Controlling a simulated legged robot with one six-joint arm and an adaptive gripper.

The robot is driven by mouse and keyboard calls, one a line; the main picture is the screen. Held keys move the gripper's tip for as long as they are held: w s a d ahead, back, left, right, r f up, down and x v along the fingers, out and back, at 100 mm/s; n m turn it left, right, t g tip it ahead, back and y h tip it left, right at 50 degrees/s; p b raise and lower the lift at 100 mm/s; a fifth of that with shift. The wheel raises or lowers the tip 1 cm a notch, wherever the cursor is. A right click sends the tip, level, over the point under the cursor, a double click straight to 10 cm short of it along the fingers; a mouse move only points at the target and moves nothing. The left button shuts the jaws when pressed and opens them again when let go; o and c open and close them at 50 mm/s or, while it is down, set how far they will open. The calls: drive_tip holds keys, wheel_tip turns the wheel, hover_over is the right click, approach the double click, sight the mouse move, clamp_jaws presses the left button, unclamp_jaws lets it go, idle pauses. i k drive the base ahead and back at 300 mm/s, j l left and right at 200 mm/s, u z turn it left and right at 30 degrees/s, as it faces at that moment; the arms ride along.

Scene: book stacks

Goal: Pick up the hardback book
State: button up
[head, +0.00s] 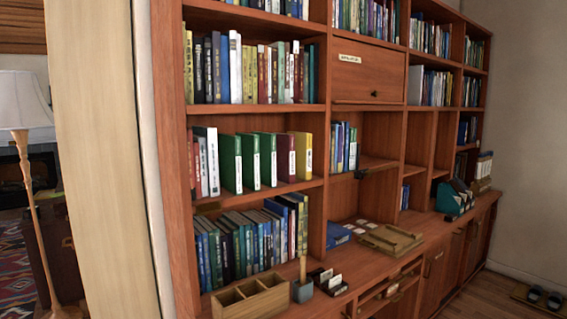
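Many upright books fill the wooden bookcase, and I cannot tell which one is the hardback book. Several thick green volumes (250,162), a dark red one (286,158) and a yellow one (303,156) stand on the middle left shelf. Thinner blue and dark books (240,245) stand in the lower left bay. A blue book or folder (337,235) lies flat on the counter in the central recess. My gripper is not in view.
A divided wooden box (250,300), a grey pen cup (303,291) and a black card holder (328,283) stand at the counter front. A wooden tray (390,239) lies farther along. A pale post (95,150) and lamp (22,100) are left.

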sight(285, 143)
drive_tip(key=u, duration=0.3)
drive_tip(key=i+l+u, duration=0.75)
